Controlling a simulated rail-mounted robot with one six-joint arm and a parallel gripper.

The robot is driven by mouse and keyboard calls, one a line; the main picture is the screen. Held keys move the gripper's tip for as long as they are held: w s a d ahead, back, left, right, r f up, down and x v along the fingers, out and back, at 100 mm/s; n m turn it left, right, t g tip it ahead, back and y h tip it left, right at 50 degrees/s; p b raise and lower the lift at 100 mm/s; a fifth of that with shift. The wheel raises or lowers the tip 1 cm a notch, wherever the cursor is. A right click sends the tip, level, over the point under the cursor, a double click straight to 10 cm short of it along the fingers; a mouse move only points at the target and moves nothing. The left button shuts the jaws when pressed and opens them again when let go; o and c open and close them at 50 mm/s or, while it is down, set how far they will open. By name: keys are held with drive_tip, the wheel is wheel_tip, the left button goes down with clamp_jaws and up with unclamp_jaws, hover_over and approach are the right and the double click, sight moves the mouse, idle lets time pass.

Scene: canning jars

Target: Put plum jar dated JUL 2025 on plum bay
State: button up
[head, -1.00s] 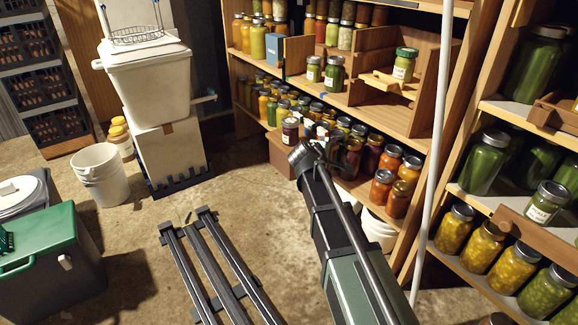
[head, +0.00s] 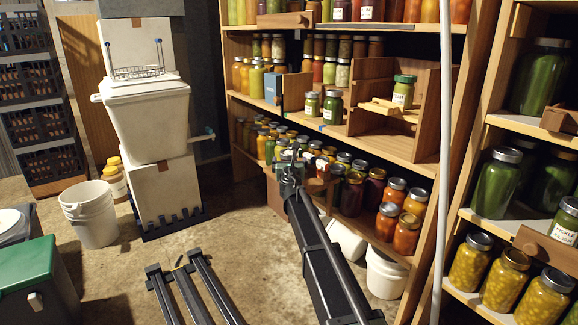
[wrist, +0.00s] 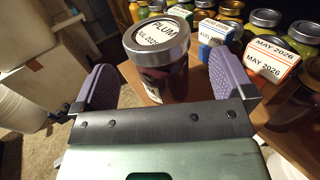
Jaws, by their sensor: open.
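The plum jar (wrist: 168,85) has dark contents and a silver-rimmed lid marked PLUM and JUL 2025. It stands upright on a wooden surface in the wrist view. My gripper (wrist: 165,76) is open, with its two purple-grey fingers on either side of the jar's near part; I cannot tell whether they touch it. In the head view my gripper (head: 292,168) is at the lower shelf's front edge, and the jar is not clearly visible behind it.
Date cards reading MAY 2026 (wrist: 272,60) and a blue card block (wrist: 213,38) stand right of the jar, among other jars. The middle shelf holds a wooden divider (head: 378,78) and green jars (head: 332,106). A white pole (head: 446,150) rises at right. Floor rails (head: 190,290) lie in front.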

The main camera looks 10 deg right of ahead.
drive_tip(key=w, duration=0.5)
drive_tip(key=shift+d, duration=0.3)
drive_tip(key=c, duration=1.2)
